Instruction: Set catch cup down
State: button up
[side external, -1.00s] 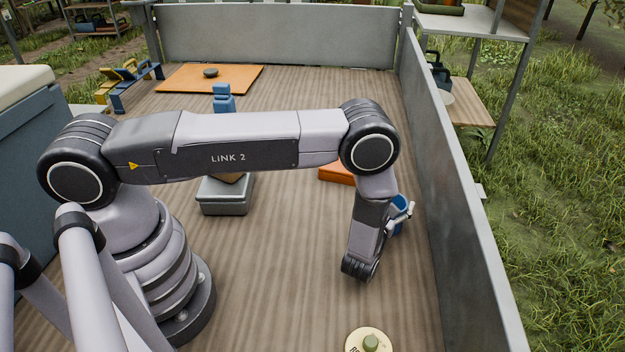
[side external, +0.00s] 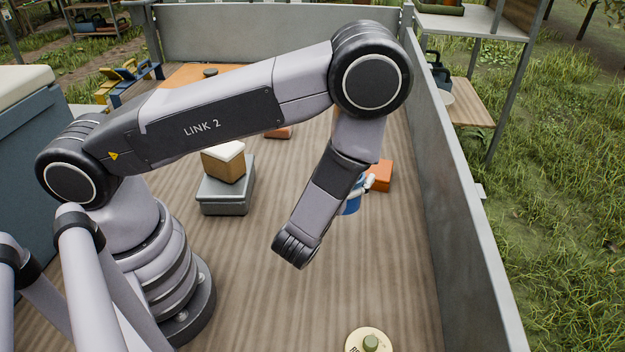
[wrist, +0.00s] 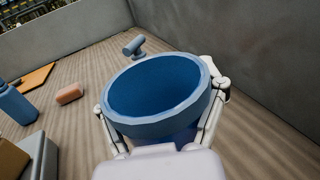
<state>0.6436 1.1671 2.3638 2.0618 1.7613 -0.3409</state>
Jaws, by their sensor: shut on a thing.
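The catch cup is a blue, round, open-mouthed cup (wrist: 155,90) that fills the middle of the wrist view. Its mouth faces the camera and the inside looks empty. My gripper (wrist: 160,104) is shut on it, with one pale finger on each side below the thick rim. In the side external view a small part of the blue cup (side external: 352,204) shows behind my wrist, beside a white finger of my gripper (side external: 367,188). The cup's base is hidden, so I cannot tell whether it touches the deck.
An orange block (side external: 380,175) lies right of the cup near the grey side wall (side external: 465,220). A grey case (side external: 226,194) carries a brown box (side external: 223,162). A cream disc with a green knob (side external: 370,342) lies in front. The wooden deck between is clear.

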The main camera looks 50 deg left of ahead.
jog(key=shift+s+d, duration=0.2)
jog(key=shift+s, duration=0.15)
jog(key=w+d+f+m+t+h, duration=0.15)
jog(key=d+f+m+h, duration=0.25)
jog(key=d+h, duration=0.5)
jog(key=shift+w+d+f+m+y, duration=0.1)
jog(key=shift+d+f+y, duration=0.3)
jog(key=shift+f, duration=0.95)
jog(key=shift+w+d+f+m+y, duration=0.1)
jog(key=shift+d+f+y, duration=0.25)
jog(key=shift+f, duration=1.05)
jog(key=shift+d+f+m+y, duration=0.1)
jog(key=shift+d+f+y, duration=0.3)
jog(key=shift+f, duration=0.95)
jog(key=shift+d, duration=0.1)
jog(key=o, duration=1)
jog(key=shift+f, duration=0.1)
jog(key=shift+o, duration=0.2)
